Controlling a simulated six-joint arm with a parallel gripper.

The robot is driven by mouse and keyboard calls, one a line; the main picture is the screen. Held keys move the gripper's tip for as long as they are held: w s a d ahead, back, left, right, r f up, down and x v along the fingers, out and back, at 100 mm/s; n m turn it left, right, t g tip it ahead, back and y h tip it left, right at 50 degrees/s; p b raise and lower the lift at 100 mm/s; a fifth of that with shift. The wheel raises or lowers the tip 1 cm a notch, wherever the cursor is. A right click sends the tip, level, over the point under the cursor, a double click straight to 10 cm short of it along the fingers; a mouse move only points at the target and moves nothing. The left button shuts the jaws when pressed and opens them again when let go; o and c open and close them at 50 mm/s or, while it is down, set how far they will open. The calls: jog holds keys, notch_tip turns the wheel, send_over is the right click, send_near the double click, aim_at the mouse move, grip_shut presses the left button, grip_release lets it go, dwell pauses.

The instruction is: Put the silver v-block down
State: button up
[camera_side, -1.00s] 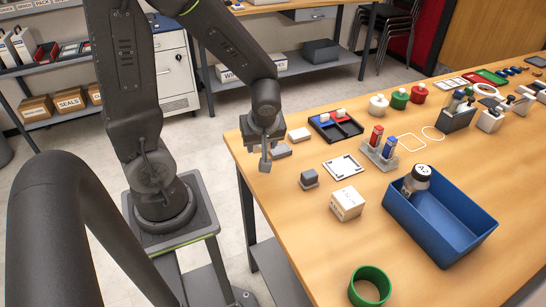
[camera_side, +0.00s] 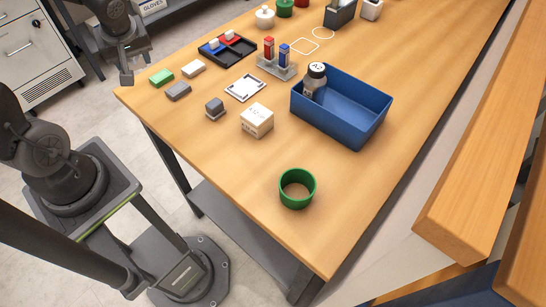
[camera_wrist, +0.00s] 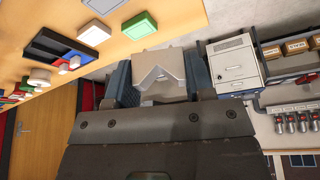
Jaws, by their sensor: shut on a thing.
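The silver v-block (camera_wrist: 158,66) is between the fingers of my gripper (camera_wrist: 160,82) in the wrist view, its V notch showing. My gripper (camera_side: 126,70) is shut on it. In the side view my gripper hangs at the upper left, just left of the corner of the wooden table (camera_side: 225,150) in the picture. The v-block is small there and hard to make out against the fingers. I cannot tell its height over the table.
A green block (camera_side: 161,78), a white block (camera_side: 193,68) and a grey block (camera_side: 178,91) lie near that corner. Beyond are a white-framed plate (camera_side: 245,88), a white box (camera_side: 257,120) and a blue bin (camera_side: 372,122). Bare wood surrounds the green ring (camera_side: 297,202).

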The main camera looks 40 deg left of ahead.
jog(key=w+d+r+m+t+h, duration=0.1)
jog(key=w+d+m, duration=0.4)
jog(key=w+d, duration=0.5)
jog(key=m+t+h, duration=0.2)
jog(key=m+h, duration=0.1)
jog(key=m, duration=0.6)
send_over(359, 181)
jog(key=s, duration=0.2)
jog(key=f, duration=0.8)
jog(key=shift+w+a+f, duration=0.15)
jog(key=shift+w+f, duration=0.1)
jog(key=shift+f, duration=2.1)
jog(key=shift+f, duration=0.1)
